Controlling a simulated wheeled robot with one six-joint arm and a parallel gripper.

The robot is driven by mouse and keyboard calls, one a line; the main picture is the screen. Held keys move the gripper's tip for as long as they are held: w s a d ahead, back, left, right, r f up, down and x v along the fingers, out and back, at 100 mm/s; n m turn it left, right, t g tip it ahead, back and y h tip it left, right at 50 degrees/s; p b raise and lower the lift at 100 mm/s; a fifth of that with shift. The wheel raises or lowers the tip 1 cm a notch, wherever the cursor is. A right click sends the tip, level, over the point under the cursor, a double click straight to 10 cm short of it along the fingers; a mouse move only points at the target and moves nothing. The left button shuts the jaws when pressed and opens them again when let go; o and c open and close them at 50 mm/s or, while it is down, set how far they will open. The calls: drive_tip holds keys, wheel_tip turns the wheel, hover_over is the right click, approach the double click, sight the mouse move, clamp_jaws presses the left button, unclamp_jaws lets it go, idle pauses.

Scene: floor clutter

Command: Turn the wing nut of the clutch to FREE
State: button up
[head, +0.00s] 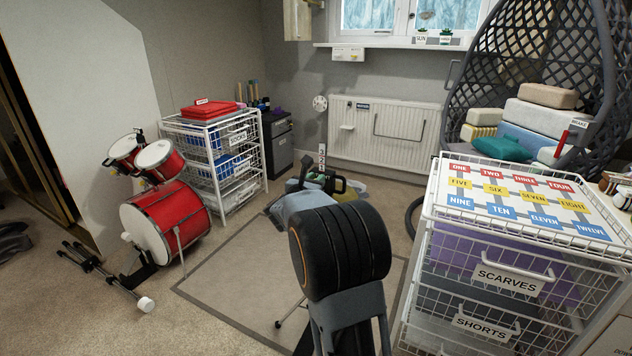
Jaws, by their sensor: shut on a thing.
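My arm reaches forward from the bottom centre and covers much of the middle of the head view. My gripper (322,180) is small and dark beyond the arm, partly hidden by my own links. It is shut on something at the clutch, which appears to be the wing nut. The wing nut itself is too small and covered to make out, so its setting cannot be told. A narrow upright piece with a small label (322,156) rises just above the gripper; its words are unreadable. A thin stand leg (290,314) shows below, on the grey mat.
The grey mat (225,285) lies under the arm. A red drum set (165,220) and a fallen black stand (100,270) are at left. A white wire drawer unit (430,215) stands close at right. A radiator (385,130) and hanging chair (545,50) are behind.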

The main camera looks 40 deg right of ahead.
clamp_jaws()
drive_tip(key=shift+w+a+n, duration=0.1)
drive_tip(key=shift+w+n, duration=0.05)
drive_tip(key=shift+n, duration=0.55)
drive_tip(key=shift+w+a+f+n+b, duration=0.15)
drive_tip(key=shift+n+b, duration=0.15)
drive_tip(key=shift+n, duration=0.7)
drive_tip(key=n, duration=0.4)
drive_tip(key=shift+w+a+f+n, duration=0.1)
drive_tip(key=shift+w+a+n, duration=0.05)
drive_tip(key=shift+w+n, duration=0.2)
drive_tip(key=n, duration=0.1)
drive_tip(key=n+p, duration=0.1)
drive_tip(key=n, duration=0.2)
drive_tip(key=shift+w+a+f+p, duration=0.1)
drive_tip(key=shift+w+f+p, duration=0.1)
drive_tip(key=shift+f+p, duration=0.15)
drive_tip(key=shift+w+f+n+p, duration=0.1)
drive_tip(key=shift+n+p, duration=0.15)
drive_tip(key=shift+n, duration=0.45)
drive_tip(key=shift+s+f+n+p, duration=0.15)
drive_tip(key=shift+n+p, duration=0.15)
drive_tip(key=shift+n, duration=0.45)
drive_tip(key=shift+w+f+n+p, duration=0.15)
drive_tip(key=shift+n+p, duration=0.1)
drive_tip(key=shift+n, duration=0.45)
drive_tip(key=o, duration=0.6)
unclamp_jaws()
